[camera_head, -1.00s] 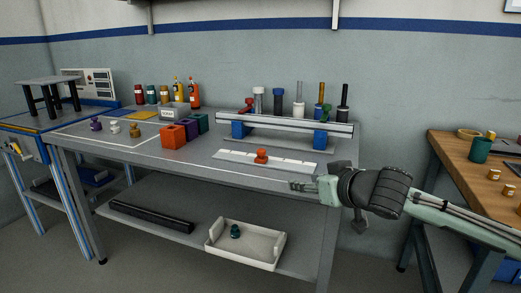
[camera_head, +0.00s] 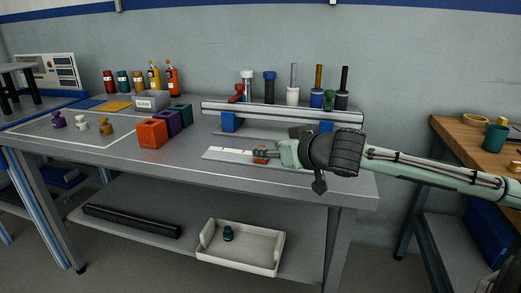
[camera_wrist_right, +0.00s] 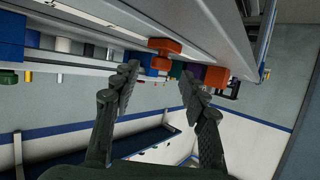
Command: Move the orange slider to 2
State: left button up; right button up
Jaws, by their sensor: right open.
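The orange slider (camera_head: 261,155) sits on a white slotted strip (camera_head: 222,154) near the front right of the grey workbench; my right gripper partly covers it. In the right wrist view the slider's orange knob (camera_wrist_right: 161,63) shows just ahead of and between my fingertips. My right gripper (camera_head: 264,153) is open, its fingers apart on either side of the knob (camera_wrist_right: 160,72); I cannot tell whether they touch it. The right part of the strip is hidden behind the gripper. Its scale numbers are too small to read. My left gripper is not in view.
A raised metal rail on blue blocks (camera_head: 230,121) stands behind the strip, with several upright tools behind it. Orange (camera_head: 152,133), purple and teal cubes stand to the left. A white tray (camera_head: 240,262) is on the lower shelf. The bench between cubes and strip is clear.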

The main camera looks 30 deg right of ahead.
aim_at(265, 159)
jog(key=shift+x, duration=2.4)
grip_shut()
